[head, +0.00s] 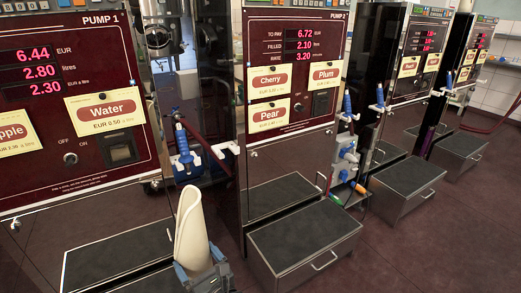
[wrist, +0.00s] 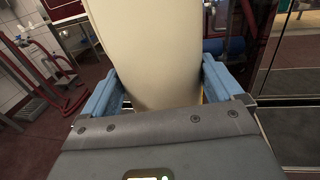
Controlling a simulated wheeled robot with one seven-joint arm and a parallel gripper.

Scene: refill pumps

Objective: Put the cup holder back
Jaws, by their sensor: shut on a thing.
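My gripper (head: 200,262) has blue fingers and is at the bottom centre of the head view, in front of Pump 1. It is shut on a tall cream curved piece (head: 190,225), which looks like the cup holder. The piece stands up from the fingers, nearly upright with a slight tilt, and its top looks open and slanted. In the wrist view the cream piece (wrist: 150,40) fills the middle between both blue fingers, and its upper end is out of frame. I cannot make out an empty place for it.
Pump 1 (head: 75,190) stands at the left, with a dark step (head: 115,258) at its foot. Pump 2 (head: 290,165) stands behind to the right, with a step box (head: 305,240) jutting out. A blue nozzle (head: 184,150) hangs between them. Open floor (head: 440,230) lies at the right.

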